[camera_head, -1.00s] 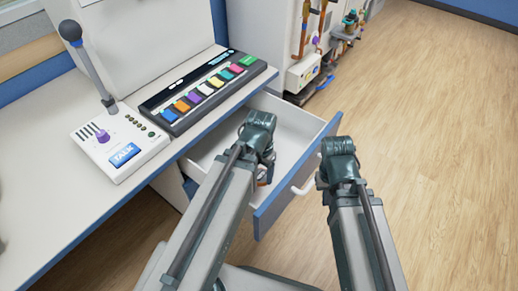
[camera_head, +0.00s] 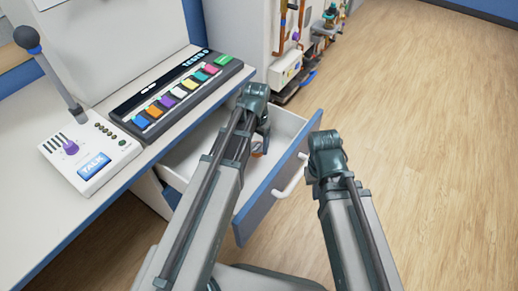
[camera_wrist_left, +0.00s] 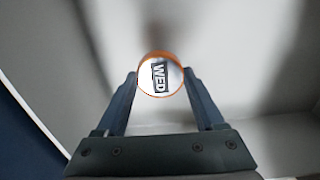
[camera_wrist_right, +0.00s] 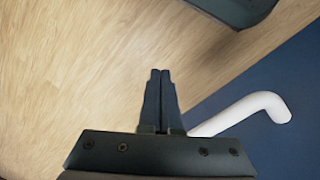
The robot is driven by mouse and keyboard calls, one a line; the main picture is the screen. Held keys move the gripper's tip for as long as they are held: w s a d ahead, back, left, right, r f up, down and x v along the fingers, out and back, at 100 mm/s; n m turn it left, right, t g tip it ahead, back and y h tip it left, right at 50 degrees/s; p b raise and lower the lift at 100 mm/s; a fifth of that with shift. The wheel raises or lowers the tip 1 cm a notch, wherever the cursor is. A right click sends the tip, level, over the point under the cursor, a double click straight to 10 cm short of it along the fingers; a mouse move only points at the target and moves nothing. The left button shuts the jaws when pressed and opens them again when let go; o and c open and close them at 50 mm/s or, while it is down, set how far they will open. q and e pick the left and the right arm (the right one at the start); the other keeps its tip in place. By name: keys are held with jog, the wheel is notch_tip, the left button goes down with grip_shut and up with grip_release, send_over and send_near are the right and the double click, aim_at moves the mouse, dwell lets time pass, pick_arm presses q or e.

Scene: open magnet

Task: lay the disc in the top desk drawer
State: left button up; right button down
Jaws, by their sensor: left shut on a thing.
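The disc (camera_wrist_left: 160,76) is white with an orange rim and shows the letters WED in the left wrist view. My left gripper (camera_wrist_left: 160,84) is shut on it, with a finger on either side, over the pale inside of the open drawer. In the head view my left wrist hides most of the disc. The desk drawer (camera_head: 269,197) is pulled out, with a blue front and a white handle (camera_head: 292,180). My right gripper (camera_wrist_right: 160,74) has its fingers together and empty, outside the drawer front close to the handle, which also shows in the right wrist view (camera_wrist_right: 265,106).
The desk top (camera_head: 65,218) carries a talk box with a microphone (camera_head: 92,160) and a panel of coloured keys (camera_head: 178,98). Pipes and valves (camera_head: 300,45) stand at the back. The wooden floor (camera_head: 430,150) at the right is clear.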

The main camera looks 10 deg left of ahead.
aim_at(258, 146)
pick_arm(q)
jog(key=shift+w+f+b, duration=0.2)
jog(key=shift+f+b, duration=0.7)
jog(key=shift+w+f+b, duration=0.15)
jog(key=shift+f+b, duration=0.7)
jog(key=shift+f, duration=0.05)
jog(key=shift+f, duration=0.15)
jog(key=o, duration=1.5)
jog(key=shift+o, duration=0.2)
notch_tip(258, 146, up, 12)
jog(key=p, duration=1.2)
jog(key=shift+r, duration=0.25)
